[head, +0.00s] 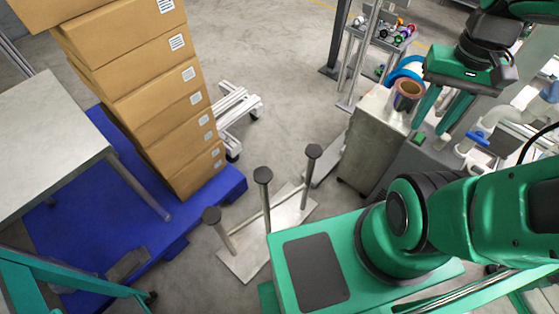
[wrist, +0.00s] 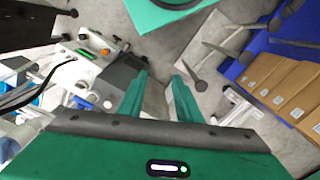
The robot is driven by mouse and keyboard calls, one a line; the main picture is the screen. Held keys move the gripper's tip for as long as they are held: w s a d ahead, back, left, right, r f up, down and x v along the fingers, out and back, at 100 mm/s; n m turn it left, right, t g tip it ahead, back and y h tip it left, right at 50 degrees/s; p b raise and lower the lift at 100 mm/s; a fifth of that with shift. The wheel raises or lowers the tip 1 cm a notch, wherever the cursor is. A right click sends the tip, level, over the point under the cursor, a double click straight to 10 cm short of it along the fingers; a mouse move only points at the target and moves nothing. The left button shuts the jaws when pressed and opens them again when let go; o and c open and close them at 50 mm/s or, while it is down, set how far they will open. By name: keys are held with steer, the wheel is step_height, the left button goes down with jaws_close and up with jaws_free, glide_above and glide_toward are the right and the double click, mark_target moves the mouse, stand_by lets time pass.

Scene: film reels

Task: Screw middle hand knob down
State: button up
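Three metal posts stand on a pale floor plate (head: 240,262), each with a dark round top like a knob. The middle knob (head: 262,175) sits upright between the left knob (head: 212,215) and the right knob (head: 313,150); I cannot tell how far it is screwed down. The three also show in the wrist view, with the middle knob (wrist: 245,59) at the upper right. My gripper (head: 430,130) is well to the right of the posts, above the metal cabinet's right side. Its two green fingers are apart with nothing between them, as the wrist view (wrist: 161,75) shows.
A metal cabinet (head: 370,155) with a shiny roll (head: 407,92) on top stands by my gripper. Stacked cardboard boxes (head: 150,90) stand on a blue pallet (head: 75,240) at left. A grey table (head: 50,130) is further left. Some bare floor surrounds the post plate.

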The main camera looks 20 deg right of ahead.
steer(key=shift+s+d, duration=0.1)
steer(key=shift+d, duration=0.2)
steer(key=shift+o, duration=0.6)
